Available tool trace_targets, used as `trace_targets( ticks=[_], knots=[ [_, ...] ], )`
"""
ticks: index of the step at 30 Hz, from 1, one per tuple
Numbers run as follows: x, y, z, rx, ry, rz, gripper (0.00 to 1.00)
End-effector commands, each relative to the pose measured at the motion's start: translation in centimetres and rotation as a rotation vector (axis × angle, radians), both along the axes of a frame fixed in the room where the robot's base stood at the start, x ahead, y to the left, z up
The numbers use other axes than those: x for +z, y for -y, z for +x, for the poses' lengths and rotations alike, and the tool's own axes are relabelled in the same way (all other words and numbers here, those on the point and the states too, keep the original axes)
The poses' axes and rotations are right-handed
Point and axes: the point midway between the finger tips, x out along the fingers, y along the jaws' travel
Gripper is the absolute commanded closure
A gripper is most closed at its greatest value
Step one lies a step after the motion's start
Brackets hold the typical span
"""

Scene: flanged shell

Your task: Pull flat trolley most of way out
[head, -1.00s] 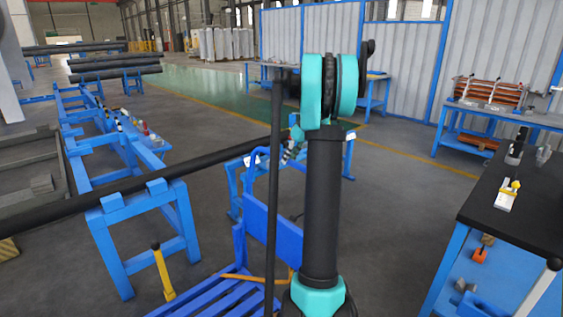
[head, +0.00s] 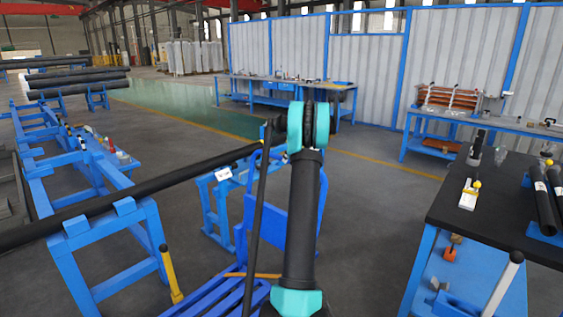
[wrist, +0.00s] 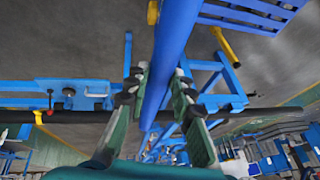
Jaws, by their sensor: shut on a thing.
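The flat trolley has a blue slatted deck (head: 205,299) at the bottom of the head view, with a blue upright panel (head: 301,215) partly behind my arm. In the wrist view the deck (wrist: 250,14) shows at the top right. A blue bar (wrist: 174,35), which looks like the trolley's handle, runs down between my fingers. My gripper (wrist: 160,84) is shut on this bar, one finger on each side. In the head view I cannot make out the fingers; my arm hides part of the trolley.
A blue trestle (head: 107,250) carries a long dark pipe (head: 170,178) on the left. A yellow post (head: 170,273) stands beside the deck. A black-topped bench (head: 485,215) is close on the right. Open grey floor (head: 370,200) lies between bench and trolley.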

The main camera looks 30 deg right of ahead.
Motion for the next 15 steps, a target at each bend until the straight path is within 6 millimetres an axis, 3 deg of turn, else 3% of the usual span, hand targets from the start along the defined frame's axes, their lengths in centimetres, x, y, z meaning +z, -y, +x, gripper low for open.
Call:
trace_targets(
  ticks=[6,15],
  knots=[
    [0.0,2.8,1.0,-0.001,0.0,-0.001,1.0],
    [0.0,4.3,1.7,-0.001,0.0,-0.001,1.0]
  ],
)
